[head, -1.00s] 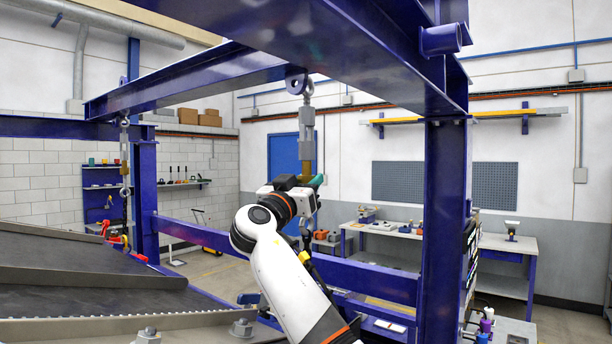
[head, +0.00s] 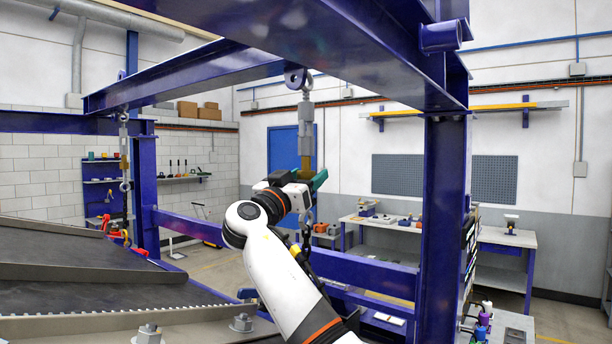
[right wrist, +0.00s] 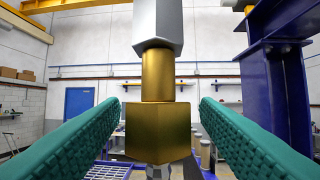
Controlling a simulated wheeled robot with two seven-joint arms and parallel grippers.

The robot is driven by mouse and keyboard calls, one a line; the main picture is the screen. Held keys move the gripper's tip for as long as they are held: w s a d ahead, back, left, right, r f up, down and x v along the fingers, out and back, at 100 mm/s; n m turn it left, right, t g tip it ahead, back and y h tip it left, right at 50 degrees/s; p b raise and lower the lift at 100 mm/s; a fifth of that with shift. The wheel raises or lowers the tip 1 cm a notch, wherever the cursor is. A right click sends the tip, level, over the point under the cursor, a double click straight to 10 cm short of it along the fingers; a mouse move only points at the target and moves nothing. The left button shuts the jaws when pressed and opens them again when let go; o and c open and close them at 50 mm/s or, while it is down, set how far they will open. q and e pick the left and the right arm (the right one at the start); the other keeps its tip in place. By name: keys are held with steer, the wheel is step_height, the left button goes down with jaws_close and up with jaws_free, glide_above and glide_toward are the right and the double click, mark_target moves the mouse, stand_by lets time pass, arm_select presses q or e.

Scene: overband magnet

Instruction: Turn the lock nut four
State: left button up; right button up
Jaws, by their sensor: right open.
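A brass hex nut (right wrist: 158,130) sits on a round brass threaded part (right wrist: 158,73) below a grey hex body (right wrist: 158,25) in the right wrist view. In the head view the brass section (head: 306,148) hangs in a suspension link under the blue beam. My right gripper (right wrist: 158,128) is open, with a green ribbed finger on each side of the nut and a visible gap on both sides. In the head view the right gripper (head: 306,178) is at the lower end of the brass section and hides part of it. My left gripper is not in view.
A second hanging link with a brass part (head: 124,162) is at the left. A blue upright (head: 443,210) stands right of my right arm, with a blue cross rail (head: 365,272) behind it. A dark conveyor surface (head: 90,255) lies at lower left.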

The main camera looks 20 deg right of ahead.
mark_target(301, 173)
steer(key=shift+s+a+b, duration=1.35)
steer(key=shift+s+a, duration=0.3)
steer(key=shift+a, duration=0.2)
steer(key=shift+s+a+b, duration=0.5)
steer(key=shift+s+a, duration=0.35)
steer(key=shift+a, duration=0.1)
steer(key=o, duration=0.6)
steer(key=shift+c, duration=0.2)
